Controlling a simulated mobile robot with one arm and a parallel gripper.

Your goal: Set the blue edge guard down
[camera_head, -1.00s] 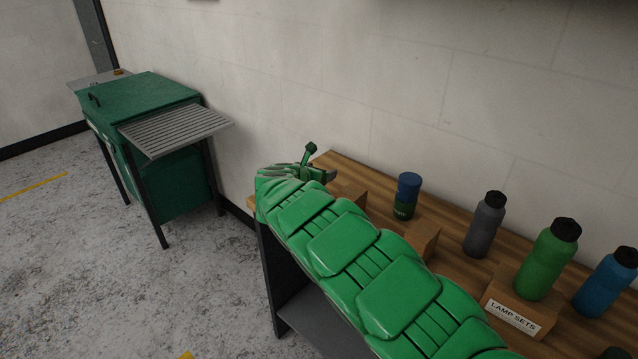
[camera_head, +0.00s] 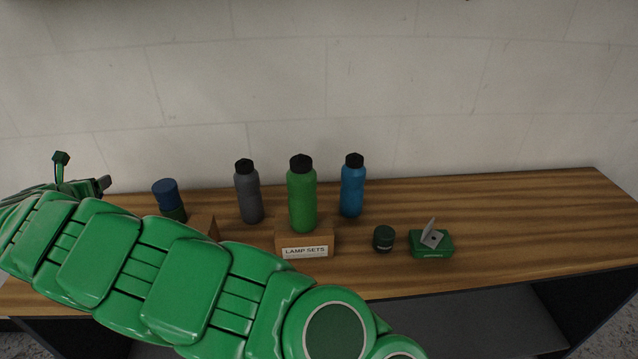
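My gripper (camera_head: 92,187) is at the far left, beyond my green arm, above the left end of the wooden bench (camera_head: 520,215). Its fingers are small and partly hidden by my own wrist, so I cannot tell whether it is open or shut. I cannot make out a blue edge guard in it or anywhere on the bench. A small grey angled plate (camera_head: 432,234) stands on a green box (camera_head: 431,246) at the right of the bench.
A blue-topped dark green container (camera_head: 166,195), a grey bottle (camera_head: 248,192) and a blue bottle (camera_head: 352,186) stand along the back. A green bottle (camera_head: 301,197) stands on a "LAMP SETS" box (camera_head: 304,248). A dark jar (camera_head: 383,238) is nearby. The bench's right end is clear.

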